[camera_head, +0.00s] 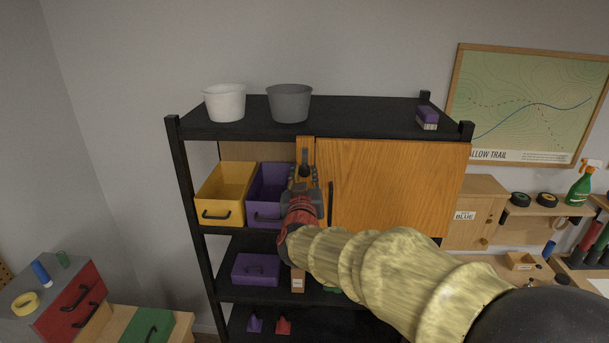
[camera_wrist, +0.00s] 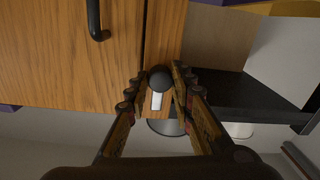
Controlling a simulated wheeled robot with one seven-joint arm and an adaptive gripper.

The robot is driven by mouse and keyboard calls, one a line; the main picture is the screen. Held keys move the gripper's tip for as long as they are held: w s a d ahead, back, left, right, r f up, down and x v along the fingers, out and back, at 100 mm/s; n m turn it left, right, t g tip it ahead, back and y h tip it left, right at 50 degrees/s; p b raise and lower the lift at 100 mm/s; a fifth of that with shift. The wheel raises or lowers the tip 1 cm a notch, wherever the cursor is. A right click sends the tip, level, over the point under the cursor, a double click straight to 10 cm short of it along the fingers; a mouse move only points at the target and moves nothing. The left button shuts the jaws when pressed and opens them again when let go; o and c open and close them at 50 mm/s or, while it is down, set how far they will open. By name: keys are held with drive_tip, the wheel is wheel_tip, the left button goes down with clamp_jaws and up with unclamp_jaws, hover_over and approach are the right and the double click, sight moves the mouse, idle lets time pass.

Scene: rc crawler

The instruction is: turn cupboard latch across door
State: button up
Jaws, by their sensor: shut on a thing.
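The cupboard door (camera_head: 395,185) is a wooden panel on the black shelf unit, and it looks shut. Its black bar handle (camera_head: 330,203) is near its left edge. A wooden post (camera_head: 305,143) stands beside that edge. The latch (camera_wrist: 160,78) shows a dark round knob on the post in the wrist view; a pale strip lies beside it along the post. My gripper (camera_head: 304,172) is at the post, its fingers (camera_wrist: 156,90) on both sides of the knob, shut on the latch. The fingers hide part of the latch, and its exact angle is unclear.
A yellow drawer (camera_head: 226,193) and a purple bin (camera_head: 266,191) are left of the post. A white bucket (camera_head: 225,103), a grey bucket (camera_head: 289,103) and a small purple box (camera_head: 427,118) stand on top. My arm covers the lower middle.

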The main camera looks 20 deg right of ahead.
clamp_jaws()
drive_tip(key=shift+f+b, duration=0.1)
drive_tip(key=shift+b, duration=0.35)
drive_tip(key=m+b, duration=0.3)
drive_tip(key=shift+f, duration=0.15)
drive_tip(key=m+b, duration=0.6)
drive_tip(key=shift+m, duration=0.3)
drive_tip(key=m+b, duration=0.4)
drive_tip(key=shift+m, duration=0.3)
drive_tip(key=shift+m+h+b, duration=0.3)
drive_tip(key=shift+m+b, duration=0.95)
drive_tip(key=shift+m, duration=0.65)
drive_tip(key=o, duration=0.8)
unclamp_jaws()
